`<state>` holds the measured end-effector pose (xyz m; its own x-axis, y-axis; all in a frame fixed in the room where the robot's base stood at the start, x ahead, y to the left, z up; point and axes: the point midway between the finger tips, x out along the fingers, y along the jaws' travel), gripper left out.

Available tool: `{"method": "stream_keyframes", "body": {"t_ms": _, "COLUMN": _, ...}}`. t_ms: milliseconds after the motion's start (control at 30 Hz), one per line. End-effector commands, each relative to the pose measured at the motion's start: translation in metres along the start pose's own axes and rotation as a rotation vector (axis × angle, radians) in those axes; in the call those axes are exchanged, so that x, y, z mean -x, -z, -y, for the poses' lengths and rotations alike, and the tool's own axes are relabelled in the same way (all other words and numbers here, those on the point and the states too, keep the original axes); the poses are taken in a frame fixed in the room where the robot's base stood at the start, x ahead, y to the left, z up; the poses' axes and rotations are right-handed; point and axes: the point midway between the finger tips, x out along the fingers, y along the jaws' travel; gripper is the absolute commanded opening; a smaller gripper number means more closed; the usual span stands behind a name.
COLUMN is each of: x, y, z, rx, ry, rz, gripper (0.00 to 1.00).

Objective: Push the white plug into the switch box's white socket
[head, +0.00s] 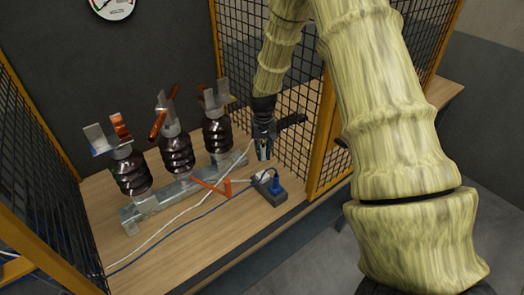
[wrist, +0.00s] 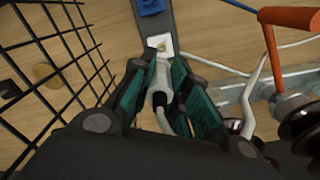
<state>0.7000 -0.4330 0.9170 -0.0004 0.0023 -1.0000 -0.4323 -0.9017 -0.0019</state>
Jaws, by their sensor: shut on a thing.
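My gripper (head: 263,152) is just above the grey switch box (head: 268,200). In the wrist view my gripper (wrist: 158,88) is shut on the white plug (wrist: 161,75), whose cable runs back between the fingers. The plug's front end points at the white socket (wrist: 160,44) on the dark switch box (wrist: 163,22). They overlap closely in the wrist view; I cannot tell whether they touch. The white socket (head: 262,175) is small in the head view, below the fingertips. A blue plug (head: 276,186) sits at the box's other end; it also shows in the wrist view (wrist: 150,6).
Three dark ribbed insulators (head: 176,152) on a metal rail (head: 155,208) stand left, with an orange lever (head: 213,186) by the box. Black mesh (head: 285,110) is close to the arm. White and blue cables (head: 185,227) cross the wooden bench (head: 225,228).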

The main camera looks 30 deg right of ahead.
Motion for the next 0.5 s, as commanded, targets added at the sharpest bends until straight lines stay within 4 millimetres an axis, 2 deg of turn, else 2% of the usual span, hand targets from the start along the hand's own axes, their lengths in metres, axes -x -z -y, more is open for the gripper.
{"method": "stream_keyframes", "body": {"t_ms": 233, "x": 0.002, "y": -0.001, "z": 0.002, "rx": 0.007, "ry": 0.000, "rz": 0.001, "gripper": 0.00}}
{"method": "stream_keyframes", "body": {"t_ms": 500, "x": -0.019, "y": -0.001, "z": 0.003, "rx": 0.009, "ry": 0.000, "rz": 0.002, "gripper": 0.00}}
